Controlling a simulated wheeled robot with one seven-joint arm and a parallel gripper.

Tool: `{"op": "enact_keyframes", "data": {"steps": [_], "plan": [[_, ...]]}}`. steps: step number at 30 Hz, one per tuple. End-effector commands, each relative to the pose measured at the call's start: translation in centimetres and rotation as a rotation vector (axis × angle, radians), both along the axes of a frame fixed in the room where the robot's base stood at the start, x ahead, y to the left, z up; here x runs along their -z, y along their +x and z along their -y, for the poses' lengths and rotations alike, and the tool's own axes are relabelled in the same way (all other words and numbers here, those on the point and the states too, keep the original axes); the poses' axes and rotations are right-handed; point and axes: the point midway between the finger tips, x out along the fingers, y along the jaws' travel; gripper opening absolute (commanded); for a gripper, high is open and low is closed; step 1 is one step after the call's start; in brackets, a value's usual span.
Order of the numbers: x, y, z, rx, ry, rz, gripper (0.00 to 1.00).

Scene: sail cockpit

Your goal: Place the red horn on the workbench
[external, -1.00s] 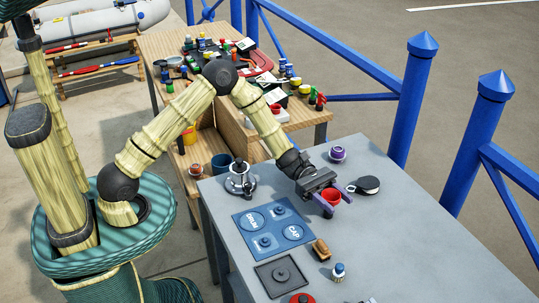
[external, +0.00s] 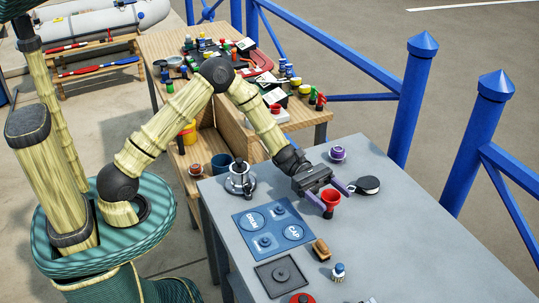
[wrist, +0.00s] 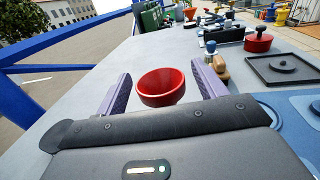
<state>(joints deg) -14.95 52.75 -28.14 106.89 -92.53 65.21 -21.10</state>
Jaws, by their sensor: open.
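The red horn (external: 331,198) stands upright on the grey table (external: 410,225), red flared mouth up, with a small dark foot below it. It also shows in the wrist view (wrist: 162,88), between and slightly beyond the purple fingers, with a gap on each side. My gripper (external: 332,193) is open just behind the horn, low over the table; in the wrist view its two fingers (wrist: 163,92) are spread wide. A wooden bench (external: 160,48) stands behind at the left; I cannot tell from the frames which surface is the workbench.
Near the gripper are a round black-and-white item (external: 367,185), a purple pot (external: 337,153), a silver item (external: 240,180), a blue mat (external: 272,228) and a wooden-handled brush (external: 321,249). The table's right part is clear. Blue posts (external: 412,100) stand behind it.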

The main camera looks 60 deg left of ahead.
Motion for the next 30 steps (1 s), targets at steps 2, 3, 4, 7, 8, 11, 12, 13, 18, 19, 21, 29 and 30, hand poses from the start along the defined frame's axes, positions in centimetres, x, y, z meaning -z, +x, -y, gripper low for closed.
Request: {"op": "enact_keyframes", "data": {"steps": [2,3,4,7,8,11,12,13,18,19,21,29,30], "plan": [[0.0,-0.1,-1.5,-0.005,0.000,-0.001,0.70],[0.1,-0.2,-2.4,-0.005,0.001,-0.001,0.70],[0.1,-0.3,-2.9,-0.006,0.001,-0.001,0.70],[0.0,-0.6,-4.9,-0.006,0.000,-0.002,0.70],[0.0,-0.8,-5.5,-0.005,0.001,-0.002,0.70],[0.0,-1.1,-7.4,-0.004,0.000,-0.001,0.70],[0.0,-1.2,-8.1,-0.005,0.000,0.000,0.70],[0.0,-1.2,-8.5,-0.004,0.001,0.000,0.70],[0.0,-1.5,-10.0,-0.001,0.000,-0.001,0.70],[0.0,-1.6,-10.1,-0.001,0.000,-0.001,0.70],[0.0,-1.6,-10.2,0.000,0.000,-0.001,0.70],[0.0,-1.6,-10.1,0.000,0.000,-0.001,0.70],[0.0,-1.6,-10.1,0.000,0.000,-0.001,0.70]]}}
